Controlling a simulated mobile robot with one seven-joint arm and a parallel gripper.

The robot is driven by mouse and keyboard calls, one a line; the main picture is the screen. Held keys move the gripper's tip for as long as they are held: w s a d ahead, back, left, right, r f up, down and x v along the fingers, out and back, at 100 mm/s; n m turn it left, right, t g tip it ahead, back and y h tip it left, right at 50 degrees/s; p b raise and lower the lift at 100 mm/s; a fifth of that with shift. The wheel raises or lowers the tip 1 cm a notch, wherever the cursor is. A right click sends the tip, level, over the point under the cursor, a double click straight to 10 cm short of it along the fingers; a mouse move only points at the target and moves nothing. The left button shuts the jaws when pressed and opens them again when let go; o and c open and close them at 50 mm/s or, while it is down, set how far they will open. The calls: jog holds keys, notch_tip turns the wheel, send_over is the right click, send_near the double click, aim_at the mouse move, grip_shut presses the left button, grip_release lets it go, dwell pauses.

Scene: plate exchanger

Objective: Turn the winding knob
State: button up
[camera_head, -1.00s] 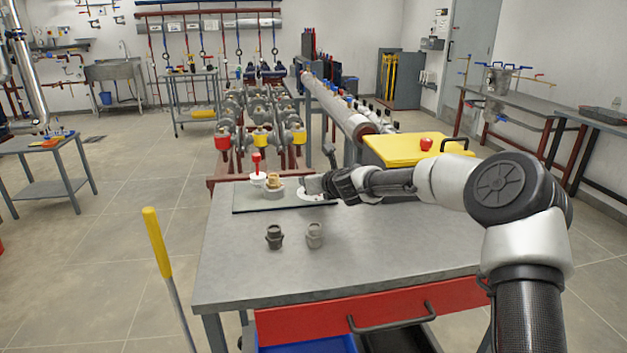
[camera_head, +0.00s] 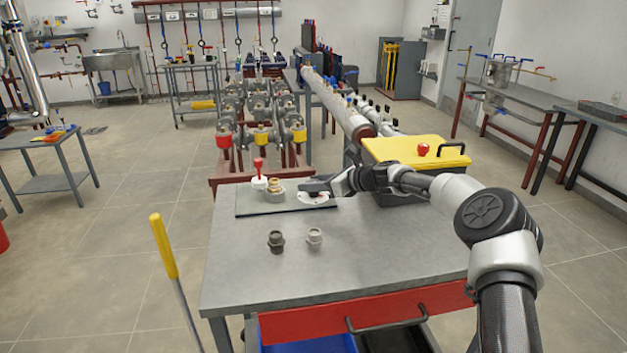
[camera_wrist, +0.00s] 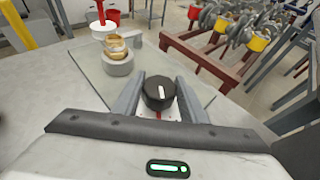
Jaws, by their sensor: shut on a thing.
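The winding knob (camera_wrist: 158,93) is a black round knob with a white pointer line. It sits between my gripper's two fingers in the wrist view, and my gripper (camera_wrist: 158,100) is shut on it. A white disc with red marks (camera_head: 313,199) lies below the gripper on the mat.
A red-handled white piece (camera_head: 259,176) and a grey ring with brass parts (camera_head: 275,191) stand left of the gripper. Two fittings, dark (camera_head: 276,241) and light grey (camera_head: 314,239), stand in front. A yellow-lidded box (camera_head: 415,151) is at the back right.

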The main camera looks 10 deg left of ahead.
dwell(0.3)
jog(key=o, duration=1.1)
jog(key=shift+c, duration=0.2)
notch_tip(320, 180, up, 10)
jog(key=p, duration=0.2)
jog(key=shift+p, duration=0.3)
jog(key=shift+r, duration=0.1)
